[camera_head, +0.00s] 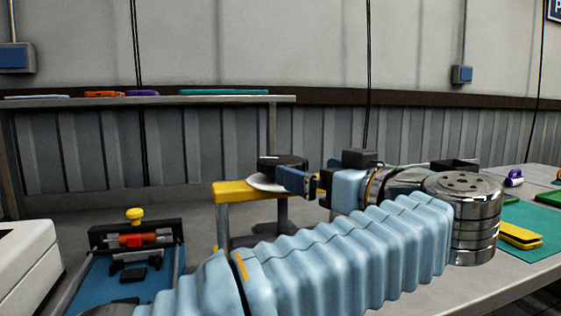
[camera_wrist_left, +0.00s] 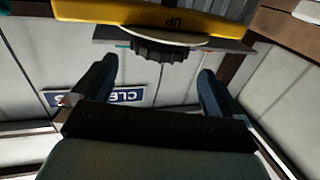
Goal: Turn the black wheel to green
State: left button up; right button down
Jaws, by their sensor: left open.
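The black wheel (camera_head: 283,162) lies on a pale round plate (camera_head: 264,184) at the end of a yellow bracket (camera_head: 232,190) on a stand. In the left wrist view the ribbed wheel (camera_wrist_left: 165,52) shows under the yellow bar (camera_wrist_left: 160,17) marked "UP". My left gripper (camera_head: 290,179) is at the wheel's near right side. In the wrist view its two dark blue fingers (camera_wrist_left: 157,68) are spread, with the wheel between and just beyond their tips; contact is not visible. A small teal patch shows by the plate's edge; I cannot tell if it is a green mark. My right gripper is not seen.
A blue fixture (camera_head: 130,285) with a yellow knob (camera_head: 135,215) stands left, beside a white box (camera_head: 25,260). A raised shelf (camera_head: 190,99) holds flat items behind. A teal mat (camera_head: 535,230) with a yellow case (camera_head: 519,236) lies right. My left arm covers the middle of the table.

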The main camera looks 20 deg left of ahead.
aim_at(282, 158)
pick_arm(q)
jog(key=x, duration=0.9)
jog(key=shift+w+a, duration=0.1)
jog(key=shift+c, duration=0.2)
jog(key=c, duration=0.6)
jog(key=shift+c, duration=0.2)
